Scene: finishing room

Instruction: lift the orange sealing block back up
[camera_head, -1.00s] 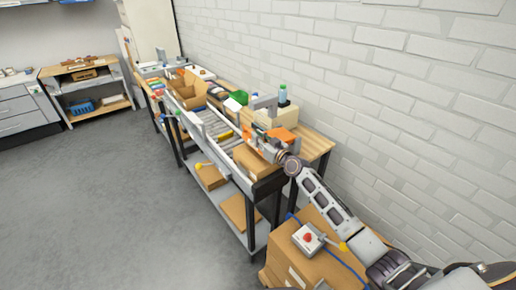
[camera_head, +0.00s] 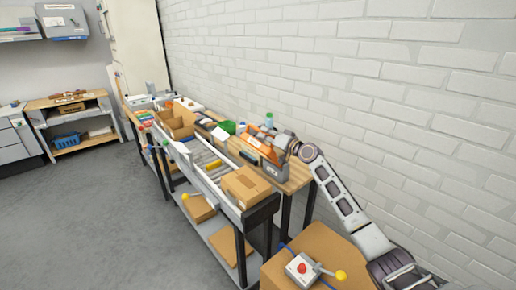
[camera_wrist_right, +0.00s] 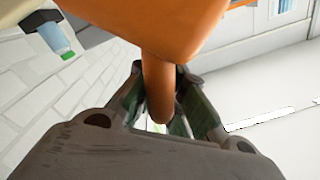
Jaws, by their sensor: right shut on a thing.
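The orange sealing block (camera_head: 262,146) shows in the head view near the back of the roller bench, partly covered by my right gripper (camera_head: 283,143). In the right wrist view, its wide orange body (camera_wrist_right: 150,25) fills the top of the picture. Its narrow orange handle (camera_wrist_right: 158,90) sits between the two fingers of my right gripper (camera_wrist_right: 162,108), which is shut on it. The underside of the block is hidden. My left gripper is not in view.
A cardboard box (camera_head: 246,186) sits on the rollers at the bench's near end. An open cardboard box (camera_head: 176,122) and a green-capped bottle (camera_head: 268,121) stand farther along. A control box with a red button (camera_head: 301,269) lies on a carton (camera_head: 325,250) in front.

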